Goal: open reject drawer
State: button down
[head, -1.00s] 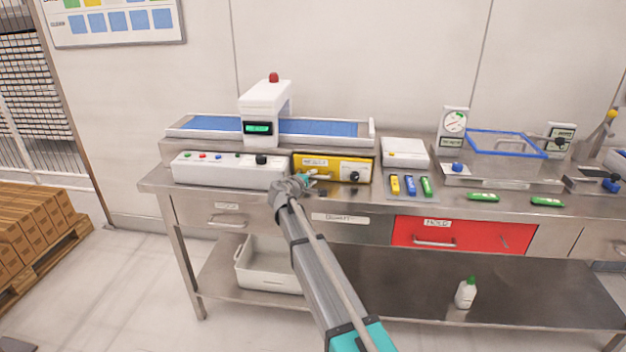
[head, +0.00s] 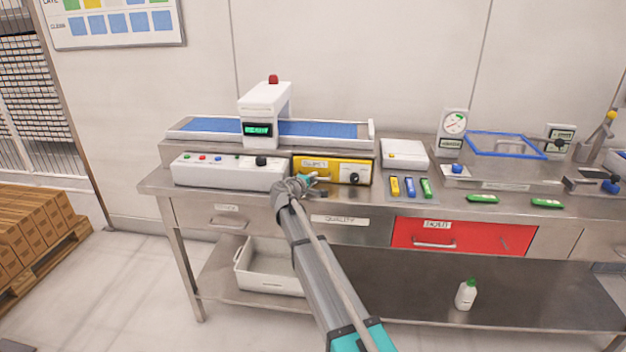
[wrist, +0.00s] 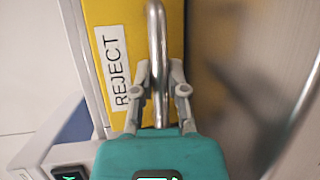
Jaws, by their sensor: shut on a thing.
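The reject drawer (head: 342,164) is the yellow-fronted unit on the bench, under the conveyor. It looks closed in the head view. In the wrist view its yellow front (wrist: 102,12) carries a white label reading REJECT (wrist: 114,66) and a metal bar handle (wrist: 156,40). My gripper (wrist: 160,92) is shut on that handle, one finger on each side of the bar. In the head view my gripper (head: 312,180) is at the left part of the yellow front, and my arm partly hides the bench edge below it.
A white control box (head: 228,171) with buttons stands just left of the yellow drawer. Yellow, blue and green markers (head: 410,187) lie to its right. A red drawer (head: 465,238) is below right. A white bin (head: 268,268) sits on the lower shelf.

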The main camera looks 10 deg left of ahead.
jog(key=s, duration=2)
jog(key=shift+a, duration=0.35)
jog(key=c, duration=0.9)
grip_release()
jog(key=shift+d+r, duration=0.1)
jog(key=shift+d, duration=0.05)
